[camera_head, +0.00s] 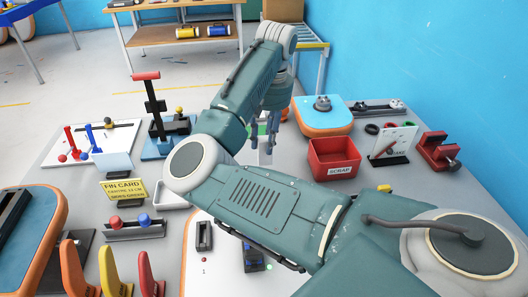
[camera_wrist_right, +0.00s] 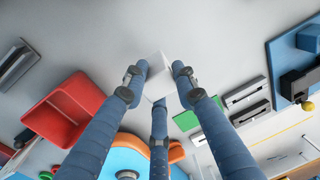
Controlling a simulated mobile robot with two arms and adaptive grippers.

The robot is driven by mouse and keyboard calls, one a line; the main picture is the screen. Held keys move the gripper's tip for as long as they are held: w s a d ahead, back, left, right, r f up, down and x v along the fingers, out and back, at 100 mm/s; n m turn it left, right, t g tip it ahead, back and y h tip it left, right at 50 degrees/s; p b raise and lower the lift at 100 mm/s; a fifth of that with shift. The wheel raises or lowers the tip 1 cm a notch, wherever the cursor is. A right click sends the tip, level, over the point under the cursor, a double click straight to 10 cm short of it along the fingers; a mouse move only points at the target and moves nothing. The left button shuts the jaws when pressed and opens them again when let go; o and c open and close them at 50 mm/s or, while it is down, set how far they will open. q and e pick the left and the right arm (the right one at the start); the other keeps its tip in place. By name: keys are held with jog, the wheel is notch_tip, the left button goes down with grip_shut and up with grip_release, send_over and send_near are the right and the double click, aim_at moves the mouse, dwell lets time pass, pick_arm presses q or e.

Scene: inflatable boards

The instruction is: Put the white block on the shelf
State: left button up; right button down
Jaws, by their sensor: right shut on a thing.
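My right gripper (camera_head: 271,138) hangs over the middle of the grey table, with its fingers pointing down. In the right wrist view its three blue fingers (camera_wrist_right: 158,88) are closed around a white block (camera_wrist_right: 156,66). The block sits between the fingertips, its pale faces standing out little against the grey tabletop. In the head view my own arm and fingers make the block hard to make out. A wooden rack with a lower shelf (camera_head: 180,38) stands at the back of the room. My left gripper is not in view.
A red scrap bin (camera_head: 333,158) stands right of the gripper; it also shows in the wrist view (camera_wrist_right: 64,110). A blue-orange board (camera_head: 323,122) lies behind it. A red clamp (camera_head: 437,150), a yellow card (camera_head: 124,190) and colored fins (camera_head: 110,272) stand around the table.

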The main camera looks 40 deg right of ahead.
aim_at(264, 153)
jog(key=shift+f, duration=2.25)
jog(key=shift+f, duration=0.1)
jog(key=c, duration=1.4)
grip_release()
jog(key=shift+o, duration=0.2)
